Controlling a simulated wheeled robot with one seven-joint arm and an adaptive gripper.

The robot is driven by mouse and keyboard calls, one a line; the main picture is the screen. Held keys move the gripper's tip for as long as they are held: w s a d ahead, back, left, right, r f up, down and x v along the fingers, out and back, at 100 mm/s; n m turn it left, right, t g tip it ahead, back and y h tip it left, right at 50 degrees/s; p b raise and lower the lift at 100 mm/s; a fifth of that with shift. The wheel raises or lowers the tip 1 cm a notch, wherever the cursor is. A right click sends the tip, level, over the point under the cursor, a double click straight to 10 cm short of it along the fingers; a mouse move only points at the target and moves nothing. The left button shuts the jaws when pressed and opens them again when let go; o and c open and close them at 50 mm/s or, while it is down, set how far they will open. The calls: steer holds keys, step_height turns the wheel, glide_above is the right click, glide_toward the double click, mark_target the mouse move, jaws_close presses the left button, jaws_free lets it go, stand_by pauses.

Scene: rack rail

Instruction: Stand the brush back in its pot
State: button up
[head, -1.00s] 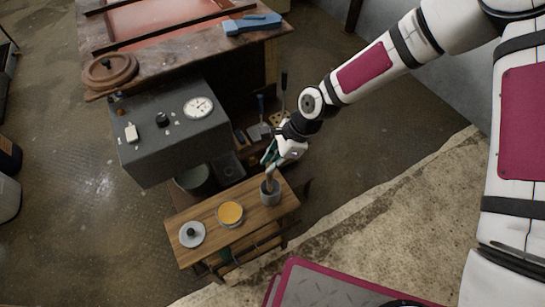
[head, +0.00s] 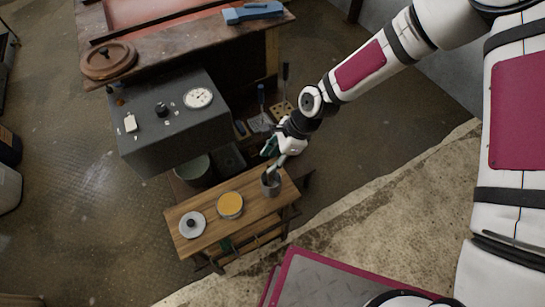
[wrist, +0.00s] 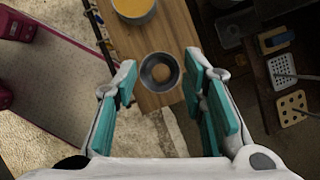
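The grey pot (head: 270,187) stands at the right end of the small wooden bench. In the wrist view the pot (wrist: 147,79) is seen from above, between and beyond my fingers, with a round brownish shape inside its dark rim. I cannot tell whether that shape is the brush or the pot's inside. No brush shows clearly elsewhere. My gripper (head: 274,155) is just above the pot. In the wrist view its teal-padded fingers (wrist: 160,90) are wide apart with nothing gripped between them.
On the wooden bench (head: 250,188) stand a tin of orange stuff (head: 230,205) and a pale lidded dish (head: 192,224). A grey box with a dial (head: 175,120) is behind them. Tools with upright handles (head: 262,98) stand behind my gripper.

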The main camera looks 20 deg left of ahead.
steer(key=shift+r, duration=0.1)
steer(key=v, duration=1.2)
stand_by(0.8)
